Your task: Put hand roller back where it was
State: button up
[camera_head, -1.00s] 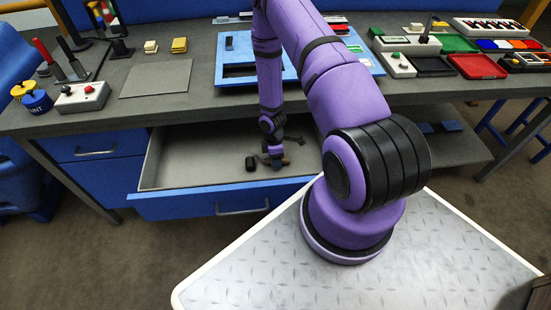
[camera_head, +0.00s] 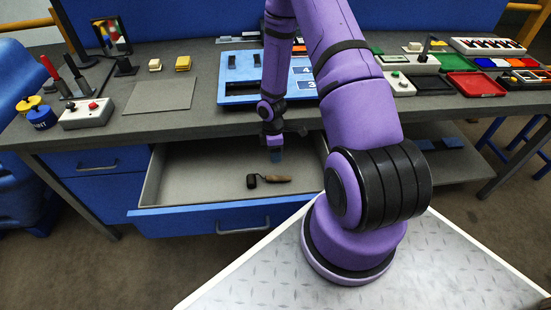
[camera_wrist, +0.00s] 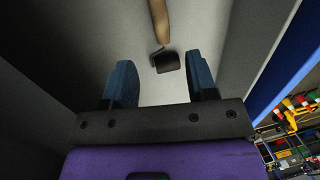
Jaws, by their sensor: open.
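The hand roller (camera_head: 268,180) lies on the floor of the open drawer (camera_head: 190,172), its black roller head to the left and its brown wooden handle to the right in the head view. In the wrist view the hand roller (camera_wrist: 165,55) lies beyond the fingertips, apart from them, with its handle running out of the top of the picture. My gripper (camera_head: 276,156) is above the drawer, higher than the roller. Its blue fingers (camera_wrist: 160,80) are spread open with nothing between them.
The drawer's blue front (camera_head: 225,215) and grey side walls stand around the roller. The worktop (camera_head: 230,130) overhangs the drawer's back. A blue fixture board (camera_head: 240,90) lies on the worktop behind my arm. The rest of the drawer floor looks clear.

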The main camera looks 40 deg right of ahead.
jog(key=w+a+r+m+t+h, duration=0.1)
jog(key=a+r+m, duration=0.15)
jog(key=r, duration=1.35)
jog(key=a+r+m+t+h, duration=0.1)
jog(key=a+r+m+t, duration=0.15)
jog(key=r, duration=1.35)
jog(key=s+a+r+m+t, duration=0.1)
jog(key=s+a+r+m, duration=0.1)
jog(key=s+r, duration=0.4)
jog(key=s+a+r+m+t+y, duration=0.1)
jog(key=s+a+r+m, duration=0.1)
jog(key=s+a+r, duration=0.2)
jog(key=s+a+r+m+t, duration=0.1)
jog(key=s+a+r+m, duration=0.1)
jog(key=s+r, duration=0.8)
jog(key=shift+s+a, duration=0.3)
jog(key=shift+a, duration=0.5)
